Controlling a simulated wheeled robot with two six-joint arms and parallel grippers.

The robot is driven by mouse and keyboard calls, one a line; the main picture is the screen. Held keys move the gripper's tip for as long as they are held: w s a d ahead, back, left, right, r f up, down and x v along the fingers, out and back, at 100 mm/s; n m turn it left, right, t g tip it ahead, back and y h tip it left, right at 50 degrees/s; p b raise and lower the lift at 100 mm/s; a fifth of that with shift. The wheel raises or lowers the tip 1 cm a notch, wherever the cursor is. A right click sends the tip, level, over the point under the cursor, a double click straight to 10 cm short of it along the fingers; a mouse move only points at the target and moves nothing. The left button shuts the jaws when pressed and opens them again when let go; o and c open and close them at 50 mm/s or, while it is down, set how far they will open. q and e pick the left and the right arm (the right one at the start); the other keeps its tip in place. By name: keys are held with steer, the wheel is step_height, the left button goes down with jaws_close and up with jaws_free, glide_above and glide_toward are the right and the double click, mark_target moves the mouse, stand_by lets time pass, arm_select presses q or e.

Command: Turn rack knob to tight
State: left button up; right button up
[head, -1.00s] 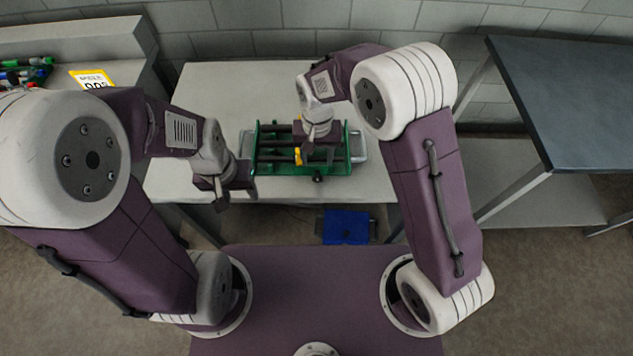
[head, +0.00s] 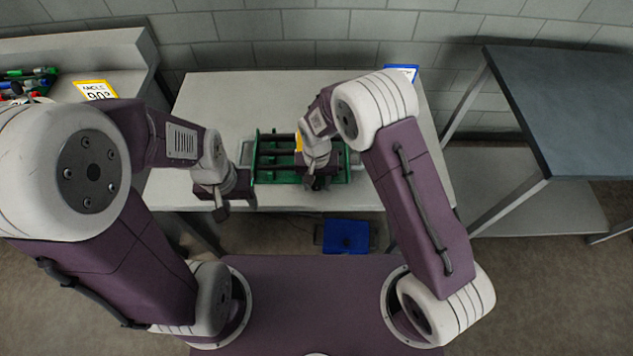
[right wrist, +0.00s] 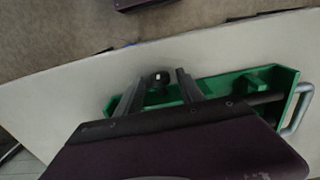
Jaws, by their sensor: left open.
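The green rack (head: 270,180) stands on the pale table with dark rods running across it. It also shows in the right wrist view (right wrist: 220,82). Its small black knob (right wrist: 158,79) sticks out at the rack's front edge. My right gripper (right wrist: 160,74) is open, with one finger on each side of the knob; contact with the knob cannot be told. In the head view my right gripper (head: 316,185) covers the knob's place. A yellow part (head: 298,142) of the rack is partly hidden by my right arm. My left gripper (head: 236,205) is open and empty at the rack's left.
A metal handle (right wrist: 299,108) is at the rack's end. A grey side counter with pens (head: 30,75) and a yellow-edged sign (head: 97,89) is at the left. A dark table (head: 590,110) is at the right. A blue object (head: 346,236) lies below the front edge.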

jaws_close()
steer(key=shift+d+f+y+b, duration=0.15)
steer(key=shift+f+y+b, duration=0.05)
steer(key=shift+y+b, duration=0.5)
steer(key=y+b, duration=0.1)
steer(key=b, duration=0.3)
steer(key=y+b, duration=0.2)
steer(key=b, duration=0.2)
steer(key=y+b, duration=0.1)
steer(key=b, duration=0.4)
steer(key=shift+d+f+y, duration=0.25)
steer(key=shift+d+y, duration=0.15)
steer(key=shift+r+y+b, duration=0.3)
steer(key=shift+y+b, duration=0.2)
steer(key=shift+b, duration=0.3)
steer(key=shift+o, duration=1.5)
jaws_free()
